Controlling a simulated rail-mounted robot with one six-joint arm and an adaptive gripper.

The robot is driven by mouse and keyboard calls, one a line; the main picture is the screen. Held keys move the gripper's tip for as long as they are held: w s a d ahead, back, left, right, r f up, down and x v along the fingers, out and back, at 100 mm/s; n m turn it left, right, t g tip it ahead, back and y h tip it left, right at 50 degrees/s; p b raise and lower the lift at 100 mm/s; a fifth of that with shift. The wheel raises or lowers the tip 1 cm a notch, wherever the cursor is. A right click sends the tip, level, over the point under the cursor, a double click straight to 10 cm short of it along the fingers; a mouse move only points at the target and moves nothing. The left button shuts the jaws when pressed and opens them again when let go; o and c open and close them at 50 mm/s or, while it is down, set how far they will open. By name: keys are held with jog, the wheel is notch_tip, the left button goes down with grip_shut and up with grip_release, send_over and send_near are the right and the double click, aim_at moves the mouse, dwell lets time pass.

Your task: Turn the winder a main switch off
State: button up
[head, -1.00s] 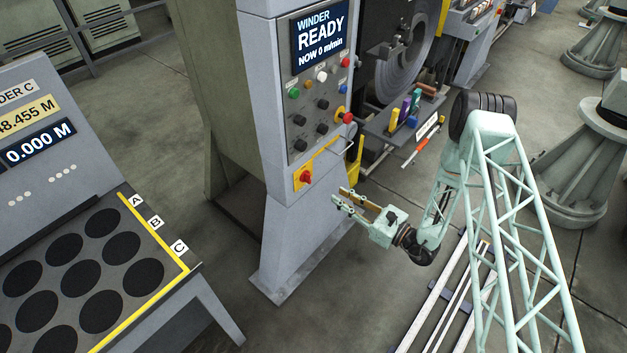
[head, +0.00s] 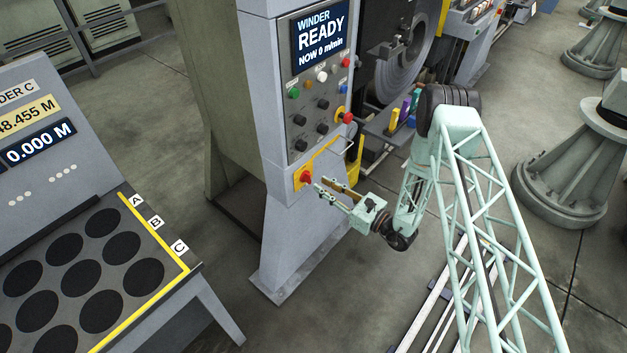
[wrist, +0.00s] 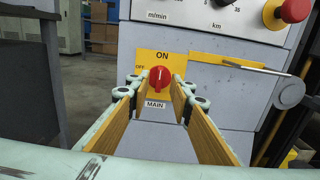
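The main switch (wrist: 159,79) is a red rotary knob on a yellow plate, with ON above it, OFF at its upper left and MAIN below. Its white mark points up toward ON. In the head view the red knob (head: 306,177) sits low on the front of the grey winder cabinet (head: 290,225). My gripper (head: 319,190) is open and points at the knob from the right. In the wrist view my gripper (wrist: 159,88) has its two fingers on either side of the knob, with nothing held. Whether the fingertips reach around the knob cannot be told.
A metal bar handle (wrist: 250,68) crosses a yellow strip just right of the switch. A red emergency button (wrist: 290,10) on yellow sits above it. Black knobs and coloured buttons fill the panel (head: 318,110). A sloped console (head: 60,190) stands at left.

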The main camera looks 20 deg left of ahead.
aim_at(307, 178)
jog(key=shift+x, duration=2.7)
grip_shut()
